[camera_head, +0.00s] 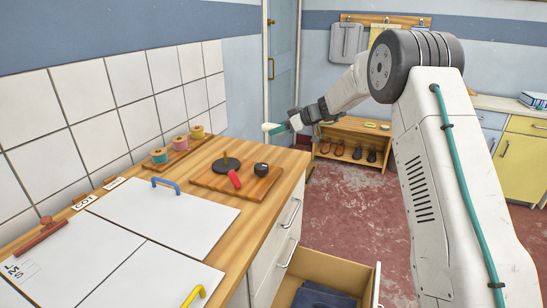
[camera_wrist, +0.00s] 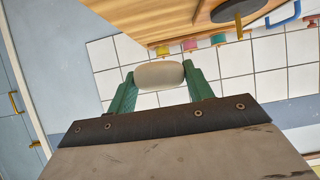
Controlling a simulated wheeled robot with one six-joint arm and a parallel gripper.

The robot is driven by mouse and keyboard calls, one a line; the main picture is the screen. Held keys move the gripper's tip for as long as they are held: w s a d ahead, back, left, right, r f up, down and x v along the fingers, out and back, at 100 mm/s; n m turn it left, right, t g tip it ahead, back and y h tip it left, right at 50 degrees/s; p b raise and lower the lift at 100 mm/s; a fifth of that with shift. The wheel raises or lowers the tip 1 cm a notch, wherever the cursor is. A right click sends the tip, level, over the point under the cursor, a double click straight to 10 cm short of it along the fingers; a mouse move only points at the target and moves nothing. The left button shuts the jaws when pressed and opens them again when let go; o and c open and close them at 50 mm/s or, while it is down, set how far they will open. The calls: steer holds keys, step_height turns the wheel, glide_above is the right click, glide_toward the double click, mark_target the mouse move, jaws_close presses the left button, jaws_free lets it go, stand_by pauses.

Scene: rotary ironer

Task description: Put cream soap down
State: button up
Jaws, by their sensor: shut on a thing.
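The cream soap (camera_wrist: 159,75) is a pale, rounded bar held between the two green fingers of my gripper (camera_wrist: 159,82) in the wrist view. In the head view my gripper (camera_head: 284,128) is out past the far end of the wooden counter, with the cream soap (camera_head: 270,127) at its tip. The soap is in the air, apart from the counter. My gripper is shut on it.
A wooden board (camera_head: 207,181) on the counter (camera_head: 278,159) holds a black disc with a peg, a red item and a small black item. Thread spools (camera_head: 180,143) stand by the tiles. A drawer (camera_head: 315,268) is open below. A shoe bench (camera_head: 356,133) stands behind.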

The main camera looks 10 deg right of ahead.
mark_target(279, 157)
step_height(279, 157, down, 10)
steer(key=shift+r, duration=0.25)
stand_by(0.5)
steer(key=shift+f, duration=0.15)
steer(key=o, duration=1)
steer(key=shift+f, duration=0.1)
